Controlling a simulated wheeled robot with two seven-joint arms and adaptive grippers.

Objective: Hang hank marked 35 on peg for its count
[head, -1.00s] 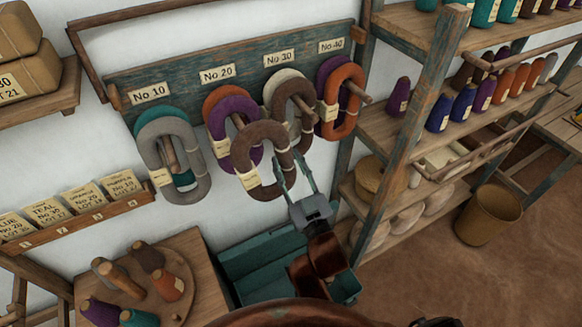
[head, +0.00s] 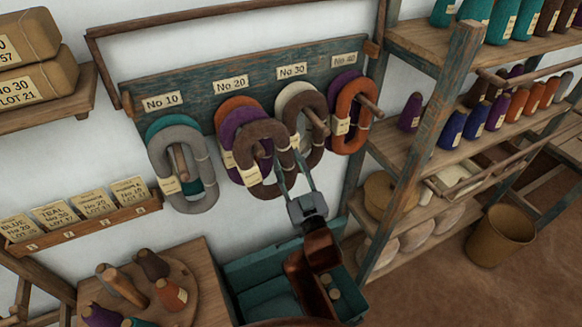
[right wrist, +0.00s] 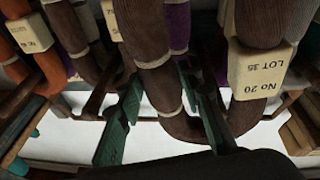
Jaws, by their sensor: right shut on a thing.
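My right gripper (head: 292,168) is shut on the lower right of a brown hank (head: 275,131). That hank's tag reads No 20 LOT 35 in the right wrist view (right wrist: 266,75), where it appears upside down. The hank hangs upright in front of the purple (head: 229,124) and orange hanks at the No 20 sign (head: 231,84). A bit of wooden peg seems to show in its opening, but I cannot tell whether the hank is around the peg. The fingers also show in the right wrist view (right wrist: 165,110). My left gripper is not in view.
The peg board (head: 200,90) also has No 10, No 30 and No 40 pegs with hanks: grey (head: 166,150), another brown one (head: 318,150) close on the right, and orange (head: 345,125). A shelf post (head: 440,120) stands right. A teal bin (head: 262,260) is below.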

